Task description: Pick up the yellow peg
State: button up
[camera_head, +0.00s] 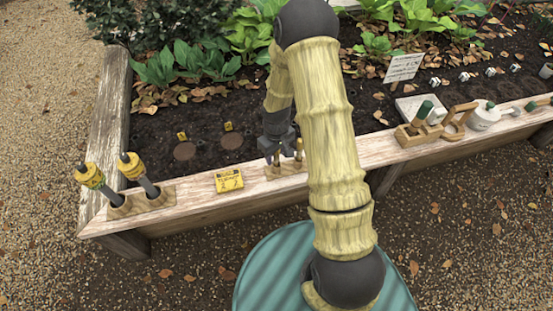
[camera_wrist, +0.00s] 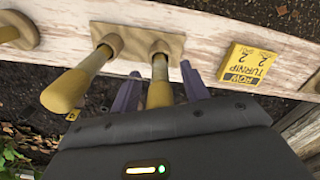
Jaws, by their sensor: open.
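Two yellow pegs stand side by side in a small wooden block (camera_wrist: 172,45) on the plank edge of the raised bed. In the wrist view, one peg (camera_wrist: 159,88) is between the two purple fingers of my gripper (camera_wrist: 161,80), which is open with a finger on each side. The other peg (camera_wrist: 78,82) stands outside the fingers, to the left. In the head view, my gripper (camera_head: 276,159) is at the block (camera_head: 287,170), and the outer peg (camera_head: 299,149) shows to its right. I cannot tell whether the fingers touch the peg.
A yellow card marked "ROW 2 TURNIP" (camera_wrist: 245,65) lies beside the block; it also shows in the head view (camera_head: 229,180). Two yellow-topped tools (camera_head: 131,167) stand in a block at the left corner. Wooden holders (camera_head: 420,131) and other items are on the ledge at right.

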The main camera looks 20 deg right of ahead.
dwell(0.5)
grip_shut()
jog(key=shift+r, duration=0.1)
notch_tip(320, 180, up, 10)
jog(key=p, duration=0.3)
dwell(0.7)
jog(key=w+m, duration=0.1)
jog(key=m, duration=0.1)
jog(key=w+f+m, duration=0.1)
jog(key=m, duration=0.1)
jog(key=shift+w+m, duration=0.15)
jog(key=shift+m, duration=0.15)
